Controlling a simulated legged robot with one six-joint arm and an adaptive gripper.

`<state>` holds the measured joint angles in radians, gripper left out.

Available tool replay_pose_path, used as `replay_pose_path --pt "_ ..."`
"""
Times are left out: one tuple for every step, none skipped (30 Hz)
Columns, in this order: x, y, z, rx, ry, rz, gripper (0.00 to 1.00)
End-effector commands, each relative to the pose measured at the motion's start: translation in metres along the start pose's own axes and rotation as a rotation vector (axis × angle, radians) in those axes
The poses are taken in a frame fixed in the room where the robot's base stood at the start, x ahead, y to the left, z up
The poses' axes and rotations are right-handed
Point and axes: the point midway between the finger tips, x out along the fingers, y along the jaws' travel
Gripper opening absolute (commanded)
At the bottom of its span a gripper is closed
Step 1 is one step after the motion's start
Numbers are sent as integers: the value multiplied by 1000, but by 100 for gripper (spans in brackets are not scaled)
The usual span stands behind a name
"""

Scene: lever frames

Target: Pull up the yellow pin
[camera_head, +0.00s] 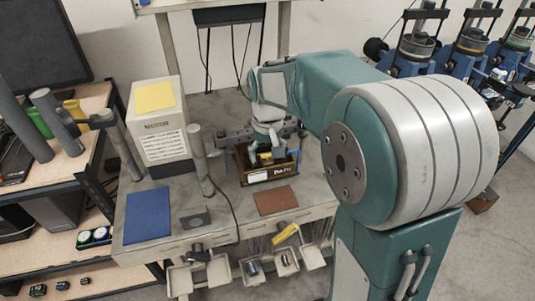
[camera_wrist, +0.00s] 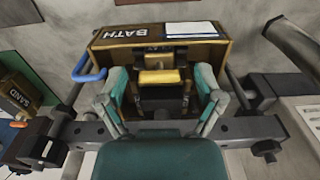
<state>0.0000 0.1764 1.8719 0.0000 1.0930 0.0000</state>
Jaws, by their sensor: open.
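The yellow pin (camera_wrist: 160,76) shows in the wrist view as a short horizontal yellow bar on a dark mount, inside a brown wooden box (camera_wrist: 110,36) marked "BATH". In the head view the box (camera_head: 264,176) stands on the grey bench, and a small yellow patch shows inside it beneath my gripper. My gripper (camera_wrist: 162,80) is open. Its two teal and grey fingers stand on either side of the yellow pin, with a gap on both sides. The pin's lower part is hidden by dark parts.
Blue (camera_head: 148,215) and brown (camera_head: 276,200) mats lie on the grey bench (camera_head: 180,190). A grey post (camera_head: 199,160) and a white box (camera_head: 160,125) stand left of the wooden box. Another wooden box (camera_wrist: 18,95) shows at left in the wrist view.

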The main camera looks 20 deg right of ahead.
Motion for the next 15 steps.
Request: replay_pose_path --pt "2 0 0 0 -1 0 86" --pt "3 0 0 0 -1 0 86" --pt "4 0 0 0 -1 0 86" --pt "4 0 0 0 -1 0 86" --pt "4 0 0 0 -1 0 86" --pt "4 0 0 0 0 0 86" --pt "3 0 0 0 0 0 86" --pt "3 0 0 0 0 0 86" --pt "3 0 0 0 0 0 81" --pt "3 0 0 0 0 0 68" --pt "3 0 0 0 0 0 55" --pt "3 0 0 0 0 0 37" --pt "3 0 0 0 0 0 23" --pt "3 0 0 0 0 0 10" --pt "3 0 0 0 0 0 0"
